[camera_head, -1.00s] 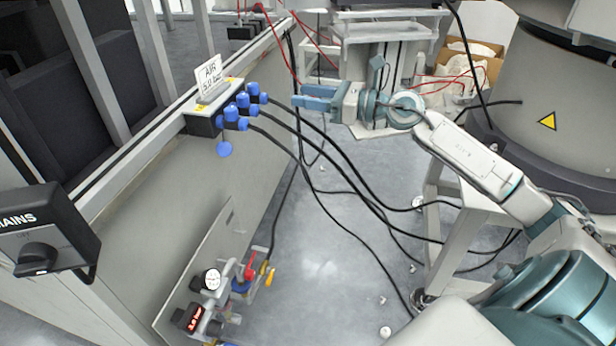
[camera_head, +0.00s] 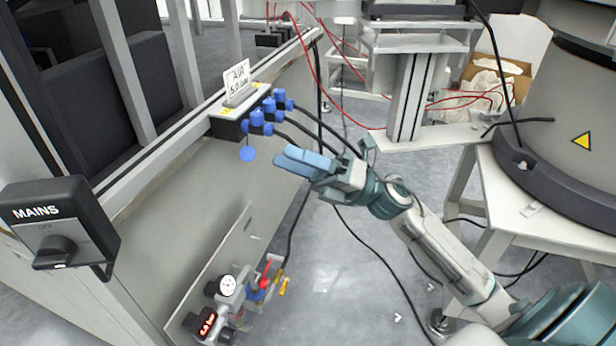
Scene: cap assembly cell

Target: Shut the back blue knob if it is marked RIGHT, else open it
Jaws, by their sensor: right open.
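Several blue knobs sit in a cluster on a dark valve block (camera_head: 226,128) at the top edge of the grey panel. The back blue knob (camera_head: 284,99) is the farthest of them, and I cannot read any marking on it. A round blue piece (camera_head: 248,154) hangs below the front of the block. My right gripper (camera_head: 302,163), with light blue fingers, is open and empty. In the picture it is below and to the right of the knobs, apart from them. My left gripper is not in view.
A sign reading AIR (camera_head: 237,75) stands on the block. A MAINS switch box (camera_head: 58,228) is at the left. A gauge (camera_head: 227,285) and a red-handled valve (camera_head: 266,270) sit low on the panel. Black hoses run from the knobs behind my right arm.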

